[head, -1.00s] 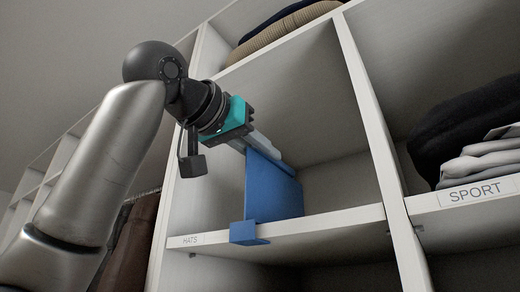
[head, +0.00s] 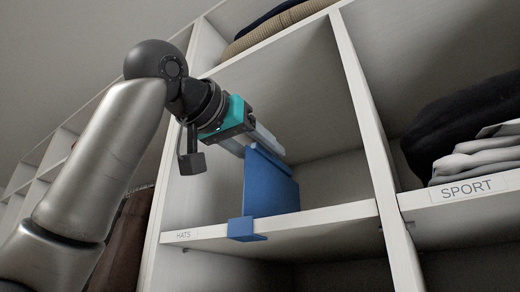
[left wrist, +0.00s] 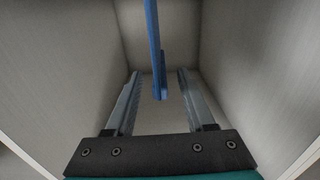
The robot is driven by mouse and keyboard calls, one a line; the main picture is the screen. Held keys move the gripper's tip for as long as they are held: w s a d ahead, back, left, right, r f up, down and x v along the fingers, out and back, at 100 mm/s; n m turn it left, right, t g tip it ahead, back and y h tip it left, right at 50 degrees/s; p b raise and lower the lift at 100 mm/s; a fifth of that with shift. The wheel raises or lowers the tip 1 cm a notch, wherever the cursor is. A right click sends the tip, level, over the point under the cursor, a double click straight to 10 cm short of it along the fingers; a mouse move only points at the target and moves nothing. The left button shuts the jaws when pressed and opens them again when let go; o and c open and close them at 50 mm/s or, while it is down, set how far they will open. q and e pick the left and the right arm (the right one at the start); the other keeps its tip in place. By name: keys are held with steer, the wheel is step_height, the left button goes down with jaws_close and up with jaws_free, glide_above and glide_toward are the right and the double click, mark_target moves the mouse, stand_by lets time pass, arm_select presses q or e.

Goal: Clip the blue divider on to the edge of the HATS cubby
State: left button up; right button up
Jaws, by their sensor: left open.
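The blue divider (head: 268,185) stands upright in the HATS cubby. Its clip (head: 244,229) sits at the front edge of the HATS shelf (head: 325,218), just right of the HATS label (head: 183,236). My left gripper (head: 262,143) is open at the divider's upper edge and holds nothing. In the left wrist view the divider (left wrist: 155,45) shows edge-on, with a clear gap to the finger on each side of the left gripper (left wrist: 157,85). How firmly the clip grips the shelf edge cannot be told. My right gripper is not in view.
A vertical partition (head: 375,140) bounds the cubby on the right. Beyond it, dark and grey folded clothes (head: 465,140) lie above the SPORT label (head: 468,189). Folded knitwear (head: 270,35) lies in the cubby above. The HATS cubby is otherwise empty.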

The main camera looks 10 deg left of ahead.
arm_select(q)
steer(key=b+v, duration=0.4)
steer(key=v, duration=1.1)
steer(key=shift+b, duration=0.4)
steer(key=shift+s+r, duration=0.1)
